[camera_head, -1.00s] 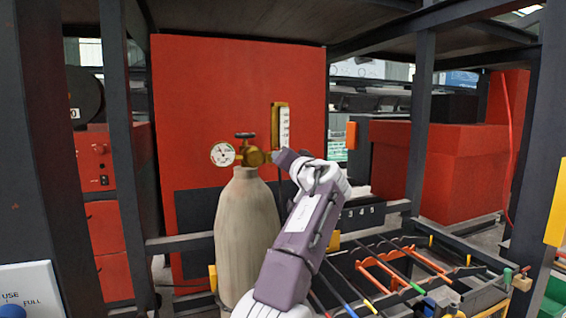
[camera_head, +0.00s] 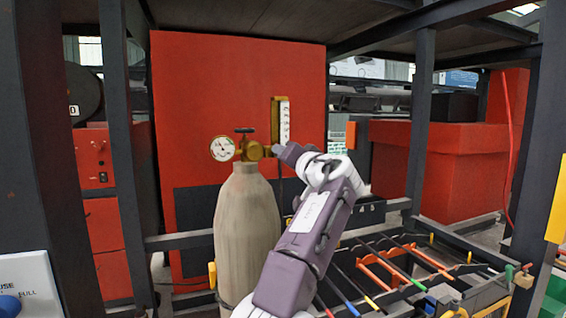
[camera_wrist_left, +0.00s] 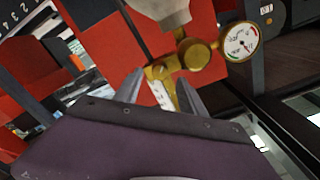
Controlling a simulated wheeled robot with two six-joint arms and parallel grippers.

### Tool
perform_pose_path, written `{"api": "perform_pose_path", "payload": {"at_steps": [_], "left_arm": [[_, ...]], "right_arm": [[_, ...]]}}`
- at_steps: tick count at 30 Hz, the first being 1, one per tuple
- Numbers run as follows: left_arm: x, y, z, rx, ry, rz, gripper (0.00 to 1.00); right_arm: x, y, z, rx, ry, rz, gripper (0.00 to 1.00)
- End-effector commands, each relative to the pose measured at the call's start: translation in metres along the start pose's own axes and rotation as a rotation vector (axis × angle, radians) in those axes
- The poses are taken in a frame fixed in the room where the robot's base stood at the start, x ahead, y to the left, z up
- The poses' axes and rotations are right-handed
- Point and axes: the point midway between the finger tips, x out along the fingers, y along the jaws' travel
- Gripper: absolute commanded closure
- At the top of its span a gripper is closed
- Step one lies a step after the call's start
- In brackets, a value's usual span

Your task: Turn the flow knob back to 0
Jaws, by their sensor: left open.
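The brass regulator (camera_head: 252,151) sits on top of the beige gas cylinder (camera_head: 247,235), with a round white gauge (camera_head: 223,149) on its left and a flowmeter with a white scale (camera_head: 284,122) on its right. My left gripper (camera_head: 279,150) is at the foot of the flowmeter and hides the flow knob in the head view. In the left wrist view the picture is tilted; my open gripper (camera_wrist_left: 160,93) has one finger on each side of the flowmeter's brass lower end (camera_wrist_left: 158,72). Contact and the knob's setting cannot be told. My right gripper is not in view.
A red cabinet (camera_head: 240,80) stands behind the cylinder. Dark frame posts (camera_head: 420,130) stand around it. A rack with coloured rods (camera_head: 400,268) lies at the lower right. A white panel with a blue knob (camera_head: 25,285) is at the lower left.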

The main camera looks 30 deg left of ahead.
Motion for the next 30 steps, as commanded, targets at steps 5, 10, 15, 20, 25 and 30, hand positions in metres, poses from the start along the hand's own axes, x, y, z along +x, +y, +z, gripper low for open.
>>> {"api": "perform_pose_path", "payload": {"at_steps": [5,10,15,20,25,30], "left_arm": [[-0.039,0.004,0.003,-0.001,0.002,0.004,0.52],[-0.055,0.001,0.001,0.000,0.000,0.001,0.52],[-0.056,0.000,0.001,0.001,0.000,0.000,0.52],[-0.056,0.000,0.001,0.001,0.000,0.001,0.52],[-0.055,-0.003,-0.001,0.000,-0.003,-0.003,0.52],[-0.048,-0.041,0.000,0.017,-0.046,-0.022,0.52]], "right_arm": [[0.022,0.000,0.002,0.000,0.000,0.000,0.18],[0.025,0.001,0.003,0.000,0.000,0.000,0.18],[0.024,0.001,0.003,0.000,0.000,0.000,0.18],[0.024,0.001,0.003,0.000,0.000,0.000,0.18],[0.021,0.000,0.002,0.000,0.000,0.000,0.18],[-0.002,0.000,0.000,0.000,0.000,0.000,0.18]]}}
